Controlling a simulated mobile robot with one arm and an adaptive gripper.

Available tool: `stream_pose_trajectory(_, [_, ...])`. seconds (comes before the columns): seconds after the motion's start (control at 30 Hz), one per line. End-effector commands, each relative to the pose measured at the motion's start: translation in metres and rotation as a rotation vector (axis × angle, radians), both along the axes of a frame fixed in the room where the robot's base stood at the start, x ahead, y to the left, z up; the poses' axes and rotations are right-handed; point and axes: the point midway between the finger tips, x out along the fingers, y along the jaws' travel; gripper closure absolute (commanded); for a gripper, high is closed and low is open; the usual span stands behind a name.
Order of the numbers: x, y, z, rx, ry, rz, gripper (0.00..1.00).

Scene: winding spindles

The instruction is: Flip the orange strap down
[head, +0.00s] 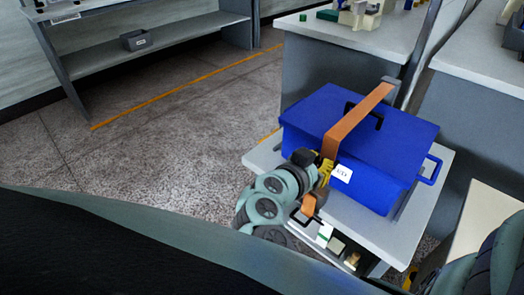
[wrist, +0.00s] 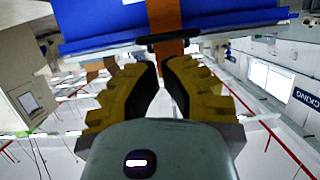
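The blue box (head: 320,105) stands on a small grey table, its lid down. The orange strap (head: 358,112) runs over the lid from the back right to the front edge. A lower orange piece (head: 309,204) shows below my gripper by a black bracket. My gripper (head: 325,168), with yellow fingers, is at the box's front beside the strap and partly covers it. In the wrist view the fingertips (wrist: 161,62) are close together with a narrow gap. The strap (wrist: 164,18) passes just beyond them; whether they grip it is unclear.
The small table (head: 372,228) has little bare top around the box. A blue handle (head: 430,172) sticks out at the box's right. Workbenches stand behind and to the right. Open floor (head: 150,140) lies to the left.

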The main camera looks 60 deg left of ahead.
Motion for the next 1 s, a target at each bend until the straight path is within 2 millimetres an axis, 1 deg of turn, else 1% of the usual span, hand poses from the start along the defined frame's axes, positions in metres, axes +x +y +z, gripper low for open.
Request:
stream_pose_trajectory(0.03, [0.003, 0.002, 0.007, 0.002, 0.000, -0.003, 1.00])
stream_pose_trajectory(0.1, [-0.010, 0.000, 0.005, 0.001, -0.002, 0.007, 1.00])
stream_pose_trajectory(0.17, [-0.018, -0.001, 0.007, 0.000, -0.001, 0.009, 1.00])
stream_pose_trajectory(0.5, [-0.068, -0.013, 0.019, 0.003, -0.001, 0.012, 1.00])
stream_pose_trajectory(0.6, [-0.080, -0.017, 0.021, 0.002, -0.002, 0.008, 1.00])
stream_pose_trajectory(0.7, [-0.088, -0.019, 0.023, 0.001, -0.003, 0.009, 1.00])
stream_pose_trajectory(0.8, [-0.092, -0.021, 0.024, 0.002, -0.003, 0.006, 1.00])
stream_pose_trajectory(1.0, [-0.094, -0.022, 0.025, 0.001, -0.003, 0.004, 1.00])
